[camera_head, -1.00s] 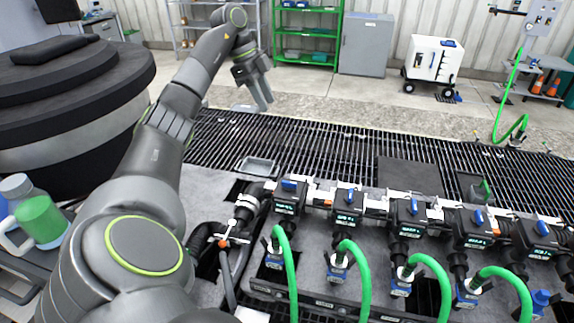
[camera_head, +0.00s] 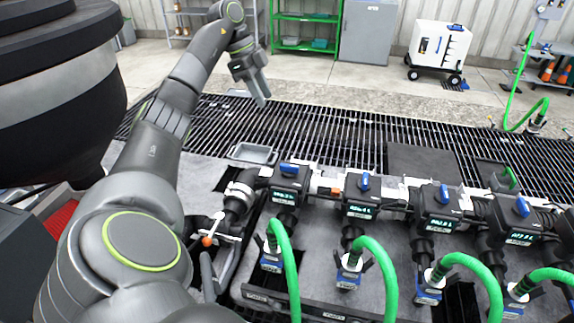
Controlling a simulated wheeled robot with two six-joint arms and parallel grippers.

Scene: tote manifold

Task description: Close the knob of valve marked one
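A row of black valve units with blue knobs and small lit displays runs across the manifold. The leftmost unit (camera_head: 285,188) has a blue knob (camera_head: 288,168) on top. To its right are a second knob (camera_head: 364,180), a third (camera_head: 444,193) and a fourth (camera_head: 521,207). The markings are too small to read, so I cannot tell which valve is marked one. My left gripper (camera_head: 262,96) hangs above the floor grating, beyond and to the left of the leftmost unit, apart from every knob. Its fingers overlap in this view, so its opening is unclear. My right gripper is out of view.
Green hoses (camera_head: 285,265) arch up in front of the valves. A pipe joint with an orange knob (camera_head: 207,240) lies left of them. A grey tray (camera_head: 253,153) sits behind it. A large dark round body (camera_head: 60,100) fills the left. The grating (camera_head: 330,125) behind is mostly clear.

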